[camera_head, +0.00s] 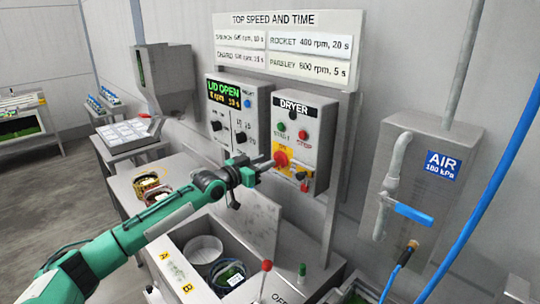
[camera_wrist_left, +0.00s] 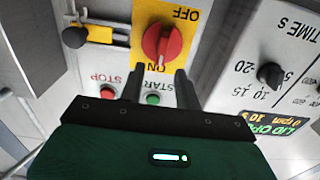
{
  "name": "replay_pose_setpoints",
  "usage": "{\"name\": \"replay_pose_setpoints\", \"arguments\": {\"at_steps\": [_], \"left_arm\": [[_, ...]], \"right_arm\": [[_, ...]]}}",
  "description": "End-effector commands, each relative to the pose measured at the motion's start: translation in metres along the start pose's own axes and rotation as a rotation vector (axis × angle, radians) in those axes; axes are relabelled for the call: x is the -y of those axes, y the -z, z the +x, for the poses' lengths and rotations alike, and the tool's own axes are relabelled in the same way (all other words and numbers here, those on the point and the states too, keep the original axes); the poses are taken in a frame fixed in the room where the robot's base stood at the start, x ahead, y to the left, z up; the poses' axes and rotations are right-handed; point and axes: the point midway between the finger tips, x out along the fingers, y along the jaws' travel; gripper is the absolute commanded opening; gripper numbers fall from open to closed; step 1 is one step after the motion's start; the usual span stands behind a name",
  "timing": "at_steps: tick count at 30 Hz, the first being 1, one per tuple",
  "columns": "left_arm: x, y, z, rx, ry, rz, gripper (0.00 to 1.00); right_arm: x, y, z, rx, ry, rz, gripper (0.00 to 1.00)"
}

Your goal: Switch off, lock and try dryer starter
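The dryer starter (camera_head: 316,118) is a grey box on the panel, with a green start button (camera_head: 281,127), a red stop button (camera_head: 303,135) and a red rotary switch (camera_head: 281,159) on a yellow plate. In the wrist view the red switch (camera_wrist_left: 163,43) sits between ON and OFF lettering; I cannot tell surely which it points to. A yellow piece with a black part (camera_wrist_left: 88,34) is beside the plate. My left gripper (camera_head: 266,165) is at the switch; its two fingers (camera_wrist_left: 158,76) are apart, just short of the knob. My right gripper is not in view.
A control box (camera_head: 237,112) reading LID OPEN stands left of the starter. An air cabinet (camera_head: 425,175) with a blue valve handle (camera_head: 412,213) is at right. A red-knobbed lever (camera_head: 266,266) rises below, beside an open basin (camera_head: 205,250) holding containers.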

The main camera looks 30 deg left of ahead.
Motion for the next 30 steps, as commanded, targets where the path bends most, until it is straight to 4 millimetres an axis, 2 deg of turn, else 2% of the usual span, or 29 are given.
{"name": "replay_pose_setpoints", "arguments": {"at_steps": [3, 9, 20, 25, 30], "left_arm": [[0.000, 0.003, 0.015, -0.002, 0.000, -0.002, 0.33], [0.000, 0.001, 0.029, 0.000, 0.000, -0.001, 0.33], [0.000, 0.000, 0.032, 0.000, 0.000, 0.001, 0.33], [0.000, 0.000, 0.032, 0.000, 0.000, 0.001, 0.00], [0.000, 0.000, 0.032, 0.000, 0.000, 0.000, 0.00]], "right_arm": [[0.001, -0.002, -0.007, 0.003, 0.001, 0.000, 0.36], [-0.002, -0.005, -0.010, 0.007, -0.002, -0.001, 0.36], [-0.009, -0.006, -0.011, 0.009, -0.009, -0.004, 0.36], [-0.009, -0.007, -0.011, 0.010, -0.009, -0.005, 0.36], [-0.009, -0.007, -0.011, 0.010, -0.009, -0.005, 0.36]]}}
